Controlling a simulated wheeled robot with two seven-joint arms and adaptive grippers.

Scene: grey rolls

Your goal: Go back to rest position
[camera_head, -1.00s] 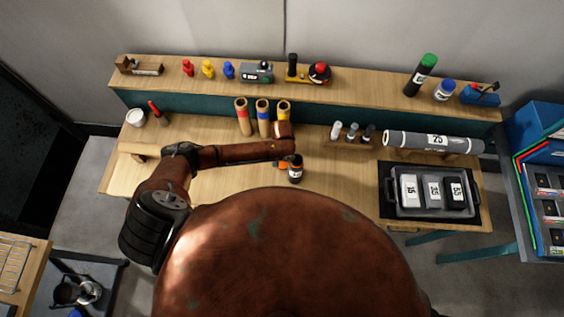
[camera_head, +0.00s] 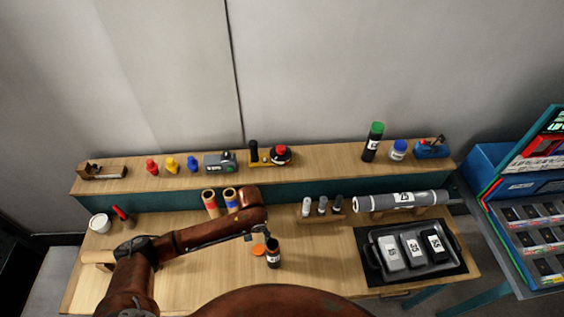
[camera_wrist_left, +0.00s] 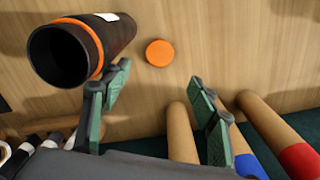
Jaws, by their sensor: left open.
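My left gripper (camera_wrist_left: 160,88) is open in the left wrist view, its two green-padded fingers apart with nothing between them. In the head view it is mostly hidden by my own arm. A loose orange cap (camera_wrist_left: 159,53) lies just beyond the fingertips, and beside the bottle in the head view (camera_head: 259,250). My right gripper is not in view.
Cardboard tubes with red (camera_head: 211,204) and blue (camera_head: 231,200) bands stand close behind my arm. A grey roll (camera_head: 400,201) rests at the bench's right, behind a black tray (camera_head: 372,262) of labelled blocks. The shelf (camera_head: 320,157) holds small tools. The bench front-left is clear.

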